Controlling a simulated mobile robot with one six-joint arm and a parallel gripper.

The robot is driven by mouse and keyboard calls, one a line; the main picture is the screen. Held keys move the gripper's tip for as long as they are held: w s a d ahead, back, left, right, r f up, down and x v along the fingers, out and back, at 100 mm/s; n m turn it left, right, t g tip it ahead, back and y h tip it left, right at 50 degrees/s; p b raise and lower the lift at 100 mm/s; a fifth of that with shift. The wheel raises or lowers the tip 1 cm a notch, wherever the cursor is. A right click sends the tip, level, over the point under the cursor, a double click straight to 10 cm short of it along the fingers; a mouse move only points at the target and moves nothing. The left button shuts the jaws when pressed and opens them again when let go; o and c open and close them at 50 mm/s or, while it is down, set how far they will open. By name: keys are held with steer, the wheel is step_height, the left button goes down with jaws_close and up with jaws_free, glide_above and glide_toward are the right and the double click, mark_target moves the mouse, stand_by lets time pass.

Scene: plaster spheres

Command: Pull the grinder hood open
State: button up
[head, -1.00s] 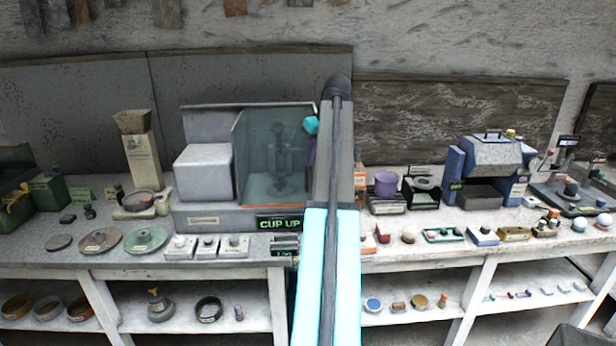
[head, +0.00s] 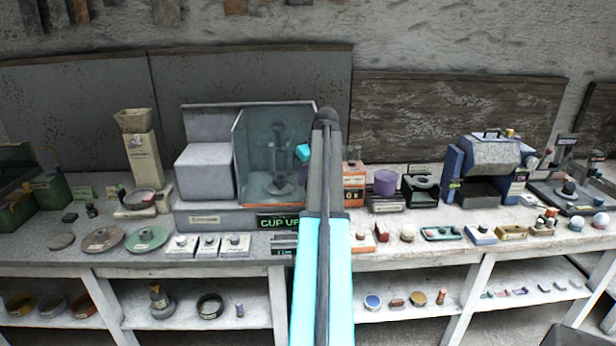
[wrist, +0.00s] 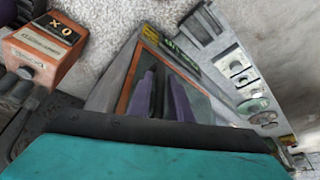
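The transparent hood (head: 262,160) with an orange lower edge appears to be the grinder hood. It stands on the grey machine (head: 195,220) above a "CUP UP" sign, and looks closed. A dark upright part shows through it. In the wrist view the orange-edged panel (wrist: 205,100) lies just beyond my fingers. My gripper (wrist: 164,75) shows two purple-grey fingers with a narrow gap between them, and nothing clear is held. I cannot tell whether the fingers touch the hood.
An orange box (head: 354,180) stands right of the machine, also at left in the wrist view (wrist: 45,48). A purple pot (head: 385,182) and a blue-grey machine (head: 488,165) stand further right. Small white blocks (head: 208,245) and discs (head: 147,238) lie along the bench front.

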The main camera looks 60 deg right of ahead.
jaws_close()
steer(key=shift+d, duration=0.45)
steer(key=shift+a+r, duration=0.1)
steer(key=shift+a, duration=0.25)
